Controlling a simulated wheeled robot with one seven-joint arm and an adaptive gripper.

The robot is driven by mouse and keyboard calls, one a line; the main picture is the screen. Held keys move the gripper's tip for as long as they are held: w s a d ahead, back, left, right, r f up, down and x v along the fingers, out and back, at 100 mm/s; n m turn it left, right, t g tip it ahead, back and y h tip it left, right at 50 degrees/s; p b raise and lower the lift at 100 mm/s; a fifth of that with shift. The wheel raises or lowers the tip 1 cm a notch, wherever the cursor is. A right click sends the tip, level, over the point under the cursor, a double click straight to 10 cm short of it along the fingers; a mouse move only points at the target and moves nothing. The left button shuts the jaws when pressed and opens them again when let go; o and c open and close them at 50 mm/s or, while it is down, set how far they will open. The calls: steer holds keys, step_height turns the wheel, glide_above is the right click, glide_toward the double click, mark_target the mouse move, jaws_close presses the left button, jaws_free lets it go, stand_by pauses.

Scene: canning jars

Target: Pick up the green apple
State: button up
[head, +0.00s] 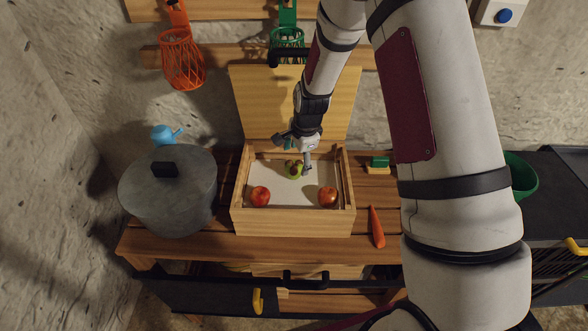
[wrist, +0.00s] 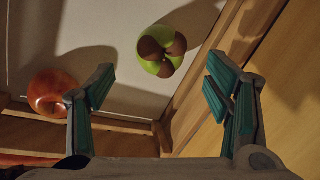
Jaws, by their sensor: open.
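The green apple (head: 294,170) lies inside an open wooden box (head: 292,222), near its back wall. In the wrist view the green apple (wrist: 161,51), green with brown patches, shows ahead of the fingers and left of the right finger. My gripper (head: 303,158) is over the back part of the box, close to the apple in the head view. In the wrist view my gripper (wrist: 160,100) has its two teal-padded fingers wide apart with nothing between the pads. The fingers straddle an inner edge of the box. I cannot tell the exact height above the apple.
Red apples lie in the box at front left (head: 260,196) and front right (head: 328,196). The box lid (head: 290,100) stands open behind. A lidded grey pot (head: 170,195) is at left; a carrot (head: 376,228) and a green-topped block (head: 379,163) are at right.

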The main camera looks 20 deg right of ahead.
mark_target(295, 165)
steer(key=shift+p+x, duration=0.4)
steer(key=shift+x, duration=2.55)
steer(key=shift+a, duration=0.15)
steer(key=shift+c, duration=0.6)
steer(key=c, duration=0.7)
